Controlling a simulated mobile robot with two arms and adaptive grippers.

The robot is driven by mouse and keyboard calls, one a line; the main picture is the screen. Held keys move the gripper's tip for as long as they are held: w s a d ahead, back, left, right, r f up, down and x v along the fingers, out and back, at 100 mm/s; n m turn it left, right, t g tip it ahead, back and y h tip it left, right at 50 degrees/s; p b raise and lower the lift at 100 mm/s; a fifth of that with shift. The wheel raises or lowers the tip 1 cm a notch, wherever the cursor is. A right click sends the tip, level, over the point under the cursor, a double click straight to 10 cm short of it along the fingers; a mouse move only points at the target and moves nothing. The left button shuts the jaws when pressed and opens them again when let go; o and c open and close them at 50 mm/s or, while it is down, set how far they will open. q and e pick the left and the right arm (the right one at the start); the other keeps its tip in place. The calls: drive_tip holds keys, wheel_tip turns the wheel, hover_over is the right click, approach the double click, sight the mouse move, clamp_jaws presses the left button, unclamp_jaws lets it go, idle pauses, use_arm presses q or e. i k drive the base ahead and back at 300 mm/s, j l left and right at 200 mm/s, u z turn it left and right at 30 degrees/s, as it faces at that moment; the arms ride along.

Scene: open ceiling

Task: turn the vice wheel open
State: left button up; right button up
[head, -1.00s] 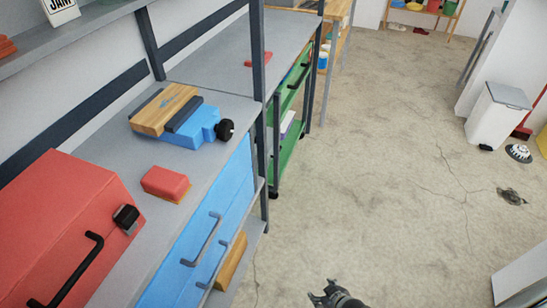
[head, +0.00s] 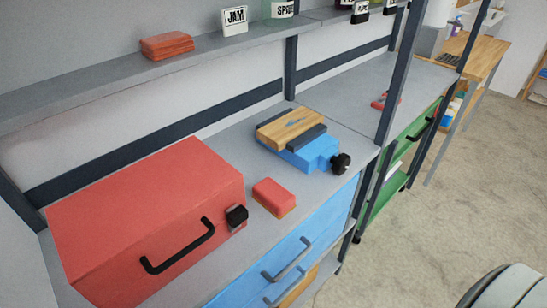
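The blue vice (head: 306,152) sits on the grey workbench, near the middle of the head view. A wooden block (head: 290,127) lies on its top, beside a dark jaw bar (head: 307,136). The black vice wheel (head: 341,163) is on the vice's right side, close to the bench's front edge and a dark upright post. Nothing touches the wheel. Neither of my grippers is in the head view now, so I cannot see whether they are open or shut.
A red box (head: 150,215) with a black handle stands at the left of the bench (head: 232,143). A red sponge-like block (head: 274,197) lies between box and vice. Blue drawers (head: 290,250) are below. A dark post (head: 402,70) rises right of the vice.

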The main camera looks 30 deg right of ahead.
sight(341, 163)
drive_tip(key=l+u, duration=0.25)
drive_tip(key=u, duration=0.25)
drive_tip(key=l+u, duration=0.25)
drive_tip(key=u, duration=0.2)
drive_tip(key=l+u, duration=0.25)
drive_tip(key=u, duration=0.25)
drive_tip(key=k+l+u, duration=0.1)
drive_tip(key=u, duration=0.4)
drive_tip(key=k+l, duration=0.05)
drive_tip(key=l, duration=0.05)
